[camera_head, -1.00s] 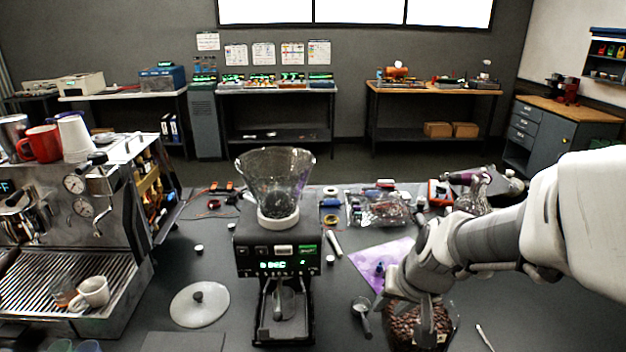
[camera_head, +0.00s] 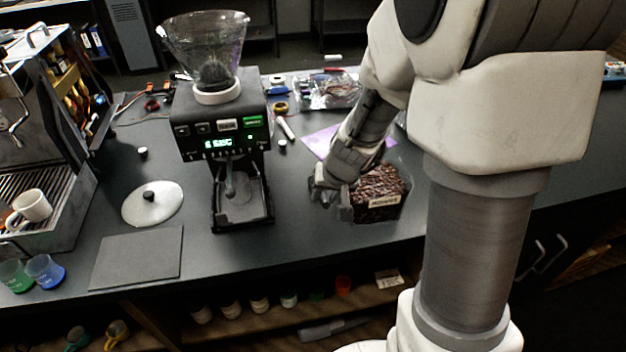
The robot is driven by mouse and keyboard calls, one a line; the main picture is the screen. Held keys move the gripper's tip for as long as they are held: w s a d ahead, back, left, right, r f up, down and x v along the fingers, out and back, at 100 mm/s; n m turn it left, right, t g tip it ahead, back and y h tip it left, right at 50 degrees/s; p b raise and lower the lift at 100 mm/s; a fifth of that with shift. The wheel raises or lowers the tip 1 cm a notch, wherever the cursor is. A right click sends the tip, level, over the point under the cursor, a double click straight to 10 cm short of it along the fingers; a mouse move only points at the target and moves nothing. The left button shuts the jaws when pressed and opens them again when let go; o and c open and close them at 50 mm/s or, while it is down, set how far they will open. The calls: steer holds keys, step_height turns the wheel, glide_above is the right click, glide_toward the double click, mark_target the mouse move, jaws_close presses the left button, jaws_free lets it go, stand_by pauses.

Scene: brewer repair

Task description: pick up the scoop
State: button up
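My gripper (camera_head: 332,201) points down at the left side of a clear container of coffee beans (camera_head: 377,196) with a paper label on its front. The scoop cannot be made out now; the gripper and wrist cover the counter just left of the beans. I cannot tell whether the fingers are open or shut, or whether they hold anything.
A grinder (camera_head: 222,140) with a clear hopper (camera_head: 205,50) stands left of the gripper. A round lid (camera_head: 152,203) and a grey mat (camera_head: 137,257) lie further left. The counter's front edge is close below the beans, with a shelf of jars (camera_head: 258,303) underneath.

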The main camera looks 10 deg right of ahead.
steer(key=shift+x, duration=0.9)
steer(key=shift+c, duration=0.3)
jaws_close()
stand_by(0.4)
